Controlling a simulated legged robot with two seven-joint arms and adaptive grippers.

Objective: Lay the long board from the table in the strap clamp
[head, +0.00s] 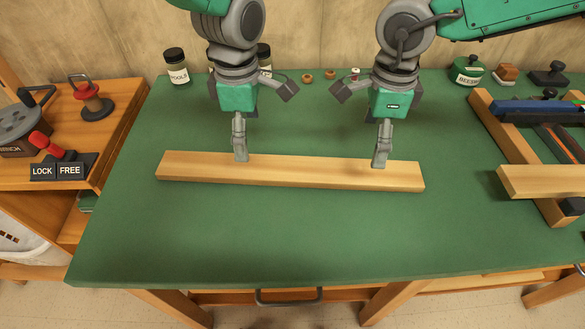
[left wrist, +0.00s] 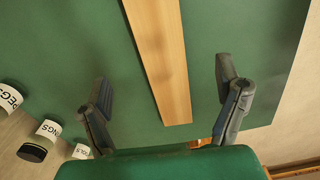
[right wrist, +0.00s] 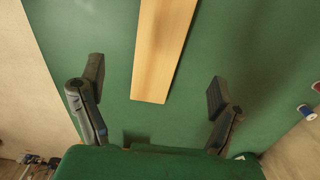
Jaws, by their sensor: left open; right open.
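The long board (head: 300,174) is a pale wooden plank lying flat on the green table, running left to right. My left gripper (head: 263,124) is open above its left part, and my right gripper (head: 362,125) is open above its right part. One finger of each overlaps the board in the head view; contact cannot be told. The board also lies between the spread fingers in the left wrist view (left wrist: 163,60) and right wrist view (right wrist: 160,55). What looks like the strap clamp, a wooden frame (head: 487,112) with dark bars, stands at the right, partly cut off.
A pale wooden piece (head: 540,181) lies across the frame's near side, and a blue bar (head: 530,106) across its far side. Jars, including a labelled one (head: 176,66), line the back wall. A side bench (head: 120,110) holds a LOCK/FREE lever (head: 52,150). The table front is clear.

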